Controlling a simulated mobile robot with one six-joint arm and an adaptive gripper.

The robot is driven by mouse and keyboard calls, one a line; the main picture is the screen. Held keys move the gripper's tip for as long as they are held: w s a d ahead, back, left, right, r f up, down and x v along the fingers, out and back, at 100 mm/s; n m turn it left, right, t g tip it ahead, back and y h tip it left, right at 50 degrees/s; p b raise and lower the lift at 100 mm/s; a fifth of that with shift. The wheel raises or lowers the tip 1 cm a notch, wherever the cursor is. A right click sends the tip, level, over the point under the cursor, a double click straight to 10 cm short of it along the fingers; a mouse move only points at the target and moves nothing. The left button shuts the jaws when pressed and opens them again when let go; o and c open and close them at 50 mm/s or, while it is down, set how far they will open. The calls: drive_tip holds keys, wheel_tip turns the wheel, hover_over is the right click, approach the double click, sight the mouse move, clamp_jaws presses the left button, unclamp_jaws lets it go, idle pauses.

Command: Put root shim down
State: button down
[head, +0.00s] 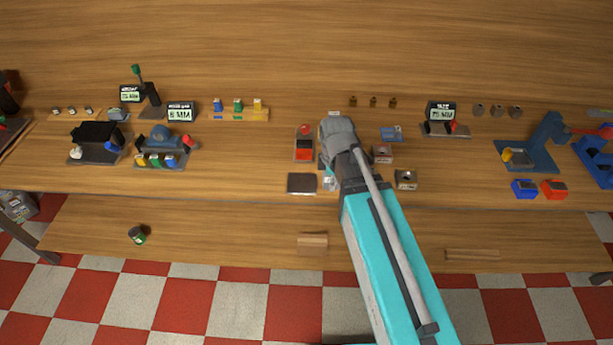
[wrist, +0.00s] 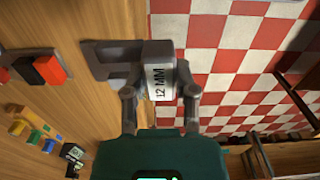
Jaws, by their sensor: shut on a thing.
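The root shim appears to be the grey block with a white "12 MM" face (wrist: 160,80) in the wrist view. My gripper (wrist: 160,95) is shut on it, with one finger on each side. A dark grey stepped piece (wrist: 102,62) shows just beyond and left of the block; I cannot tell whether they touch. In the head view my gripper (head: 332,172) is over the workbench near its front edge, and my arm hides part of it. A dark square plate (head: 301,184) lies just left of the gripper there.
A red and black block (head: 304,147) stands behind the plate. Small blocks (head: 405,179) and (head: 382,154) stand right of my gripper. The bench front (head: 220,185) is clear to the left. A lower shelf holds a can (head: 137,235).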

drive_tip(key=shift+w, duration=0.25)
drive_tip(key=shift+d, duration=0.1)
drive_tip(key=s+a+r+p, duration=0.1)
drive_tip(key=s+a, duration=0.4)
drive_tip(key=a, duration=0.3)
drive_tip(key=shift+s+r+m, duration=0.3)
drive_tip(key=shift+s, duration=0.05)
drive_tip(key=shift+w, duration=0.1)
drive_tip(key=b, duration=0.9)
hover_over(302, 189)
wheel_tip(302, 189, down, 9)
